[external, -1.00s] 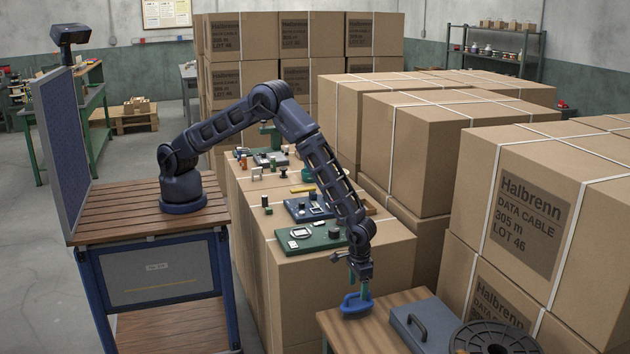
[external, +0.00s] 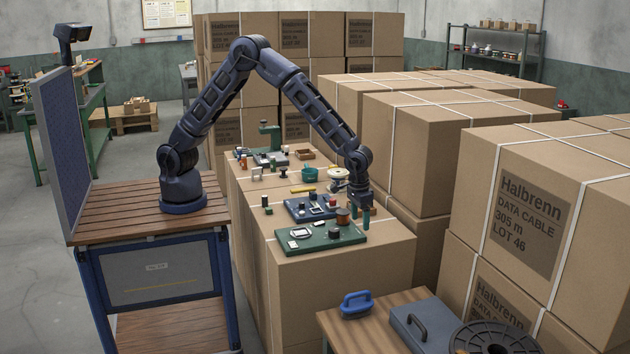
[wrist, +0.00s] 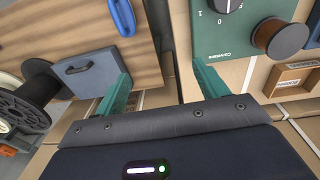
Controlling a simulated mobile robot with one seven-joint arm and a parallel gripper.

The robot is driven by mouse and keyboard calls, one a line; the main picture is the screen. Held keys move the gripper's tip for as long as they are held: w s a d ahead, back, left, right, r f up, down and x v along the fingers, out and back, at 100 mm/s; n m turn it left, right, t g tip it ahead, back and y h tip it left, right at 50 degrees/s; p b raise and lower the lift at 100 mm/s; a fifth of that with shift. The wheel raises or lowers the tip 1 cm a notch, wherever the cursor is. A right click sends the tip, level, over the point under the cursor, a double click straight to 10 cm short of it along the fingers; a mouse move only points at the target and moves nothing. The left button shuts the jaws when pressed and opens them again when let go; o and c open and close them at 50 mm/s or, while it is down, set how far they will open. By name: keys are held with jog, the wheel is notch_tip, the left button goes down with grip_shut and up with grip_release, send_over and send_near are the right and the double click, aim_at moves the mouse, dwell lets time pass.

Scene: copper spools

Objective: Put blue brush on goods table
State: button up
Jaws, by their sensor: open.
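The blue brush (external: 356,305) lies on the small wooden table (external: 385,303) at the bottom, near its back left edge, with its handle up. In the wrist view the brush (wrist: 123,17) shows at the top, on the wooden top (wrist: 70,30), partly cut off by the frame. My gripper (external: 360,226) is apart from the brush, above and behind it, beside the green panel on the cartons. In the wrist view its two teal fingers (wrist: 163,80) are spread wide with nothing between them.
A grey-blue case (external: 423,320) and a dark spool (external: 493,337) share the wooden table. The green panel (external: 320,237), a blue panel (external: 309,209) and a copper-coloured spool (external: 343,215) stand on the cartons near my gripper. Tall carton stacks (external: 545,200) rise at the right.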

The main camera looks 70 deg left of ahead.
jog(key=s+a+r+t, duration=0.1)
jog(key=s+a+r, duration=0.3)
jog(key=a+r, duration=1)
jog(key=s+a+r+t, duration=0.1)
jog(key=s+a+r, duration=0.2)
jog(key=a+r, duration=1.05)
jog(key=s+a+r+t, duration=0.1)
jog(key=s+a+r, duration=0.3)
jog(key=s+a, duration=1.3)
jog(key=s, duration=0.2)
jog(key=s+a+f+t, duration=0.1)
jog(key=s+a, duration=0.3)
jog(key=s, duration=0.3)
jog(key=shift+a+f+y, duration=0.25)
jog(key=shift+a+y, duration=0.05)
jog(key=shift+a, duration=0.05)
